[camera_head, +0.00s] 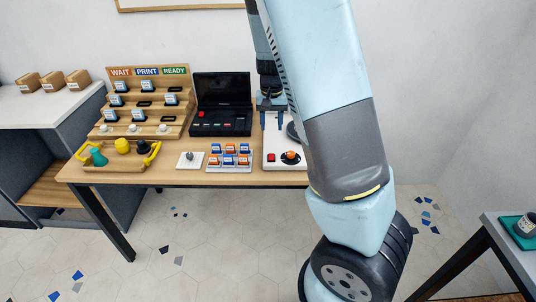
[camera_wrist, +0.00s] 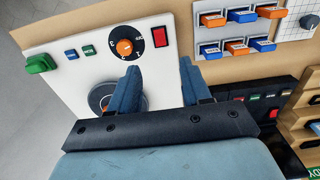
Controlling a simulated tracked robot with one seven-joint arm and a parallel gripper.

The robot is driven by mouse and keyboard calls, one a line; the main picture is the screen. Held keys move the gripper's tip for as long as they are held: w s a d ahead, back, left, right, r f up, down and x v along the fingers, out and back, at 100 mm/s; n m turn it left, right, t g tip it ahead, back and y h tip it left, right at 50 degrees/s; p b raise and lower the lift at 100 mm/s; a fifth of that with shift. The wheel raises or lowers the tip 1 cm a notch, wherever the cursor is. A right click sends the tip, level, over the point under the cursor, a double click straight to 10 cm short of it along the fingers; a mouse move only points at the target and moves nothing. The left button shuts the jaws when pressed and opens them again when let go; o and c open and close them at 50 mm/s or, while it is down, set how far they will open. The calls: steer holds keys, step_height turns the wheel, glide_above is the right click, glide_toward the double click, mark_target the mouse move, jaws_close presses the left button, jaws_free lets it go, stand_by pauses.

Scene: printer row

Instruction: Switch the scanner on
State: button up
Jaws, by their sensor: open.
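My gripper (camera_head: 272,122) is open and empty above the back part of a white panel (camera_head: 282,135). The panel carries a red switch (camera_head: 271,157) and an orange-centred dial on a black disc (camera_head: 291,156). A round grey part (camera_wrist: 97,97) is partly hidden by a finger. A black lidded device (camera_head: 222,105) stands left of the gripper. No readable label tells which is the scanner.
A wooden WAIT/PRINT/READY rack (camera_head: 148,95) stands at the back left. Blue and orange blocks (camera_head: 229,158) sit in front of the black device, beside a small white knob plate (camera_head: 190,160). A wooden tray (camera_head: 112,163) holds tools at the left. My arm hides the table's right end.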

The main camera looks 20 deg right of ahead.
mark_target(271, 157)
step_height(271, 157, down, 13)
steer(key=shift+f, duration=0.15)
stand_by(0.4)
steer(key=shift+c, duration=0.5)
jaws_close()
